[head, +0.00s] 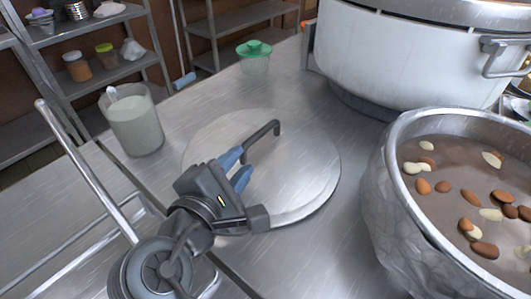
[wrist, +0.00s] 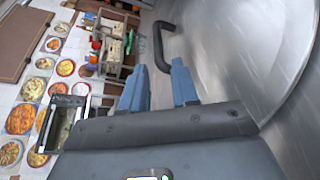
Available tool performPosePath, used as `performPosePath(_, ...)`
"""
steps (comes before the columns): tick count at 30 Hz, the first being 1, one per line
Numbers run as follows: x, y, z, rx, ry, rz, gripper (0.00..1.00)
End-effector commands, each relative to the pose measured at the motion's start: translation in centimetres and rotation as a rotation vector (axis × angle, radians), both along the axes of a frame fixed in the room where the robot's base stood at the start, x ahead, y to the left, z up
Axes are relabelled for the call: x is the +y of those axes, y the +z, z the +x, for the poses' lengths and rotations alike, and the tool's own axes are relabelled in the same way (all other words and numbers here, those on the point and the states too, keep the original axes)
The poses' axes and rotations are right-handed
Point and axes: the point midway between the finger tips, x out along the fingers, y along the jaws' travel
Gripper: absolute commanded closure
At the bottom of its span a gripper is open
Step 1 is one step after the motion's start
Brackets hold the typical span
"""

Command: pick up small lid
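The small lid (head: 305,163) is a round, flat metal disc on the steel counter, with a dark bar handle (head: 264,131) standing up from it. In the wrist view the lid (wrist: 240,45) fills the right side and its handle (wrist: 160,42) lies just beyond my fingertips. My gripper (head: 237,168) is over the lid's near left part, with its blue fingers pointing at the handle. In the wrist view my gripper (wrist: 160,75) is open, with a gap between the fingers and nothing in it. The handle appears apart from the fingertips.
A large pot of brown congee with almonds (head: 377,190) stands at right. A big white lidded pot (head: 400,55) stands behind it. A cloudy container (head: 136,125) is at left, and a green-lidded tub (head: 254,62) is at the back. Shelves (head: 110,75) stand beyond the counter.

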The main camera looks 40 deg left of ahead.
Motion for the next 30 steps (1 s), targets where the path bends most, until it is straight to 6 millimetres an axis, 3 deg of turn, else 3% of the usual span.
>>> performPosePath(9,1.2,-1.0,4.8,0.001,-0.002,0.000,0.71)
performPosePath(30,3.1,-2.2,11.0,0.001,-0.001,0.002,0.71)
